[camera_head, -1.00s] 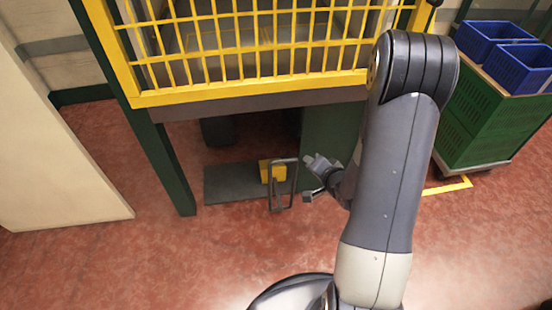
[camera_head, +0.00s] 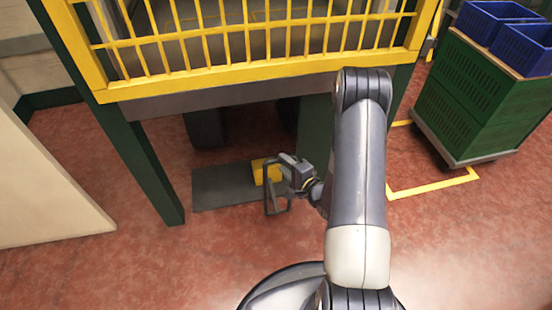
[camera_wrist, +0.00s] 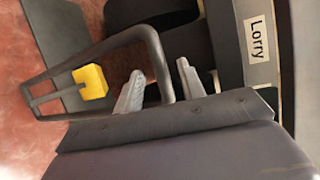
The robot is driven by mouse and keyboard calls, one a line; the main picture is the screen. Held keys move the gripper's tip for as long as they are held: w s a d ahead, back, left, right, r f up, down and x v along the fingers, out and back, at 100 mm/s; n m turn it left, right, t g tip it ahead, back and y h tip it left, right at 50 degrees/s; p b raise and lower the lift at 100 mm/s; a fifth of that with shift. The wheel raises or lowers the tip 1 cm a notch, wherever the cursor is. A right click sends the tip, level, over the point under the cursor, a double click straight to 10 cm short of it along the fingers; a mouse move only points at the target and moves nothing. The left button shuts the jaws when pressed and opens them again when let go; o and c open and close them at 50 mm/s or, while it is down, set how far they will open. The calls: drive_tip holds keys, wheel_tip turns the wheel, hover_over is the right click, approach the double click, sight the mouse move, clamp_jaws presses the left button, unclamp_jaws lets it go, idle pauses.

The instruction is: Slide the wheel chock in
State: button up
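The yellow wheel chock (camera_head: 262,172) lies on the right part of a dark grey plate (camera_head: 220,187) on the floor. A dark, loop-shaped handle (camera_head: 268,203) is joined to it. In the wrist view the chock (camera_wrist: 90,82) is at the left, and its handle (camera_wrist: 150,42) reaches toward me. My gripper (camera_head: 290,168) is at the handle's near end. In the wrist view my gripper (camera_wrist: 160,84) has its fingers apart, one on each side of the handle's end bar. I cannot tell whether either finger touches the bar.
A dark round wheel (camera_wrist: 165,40) and a "Lorry" label (camera_wrist: 259,37) show in the wrist view. Above is a yellow railing (camera_head: 260,60) on green posts (camera_head: 145,165). Green crates (camera_head: 475,100) stand on a trolley at the right. A pale panel (camera_head: 45,185) stands left. Red floor in front is clear.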

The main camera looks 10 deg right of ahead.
drive_tip(key=b+x, duration=0.1)
drive_tip(key=x, duration=0.4)
drive_tip(key=shift+w+a+f, duration=0.1)
drive_tip(key=shift+w, duration=0.1)
drive_tip(key=shift+c, duration=0.6)
clamp_jaws()
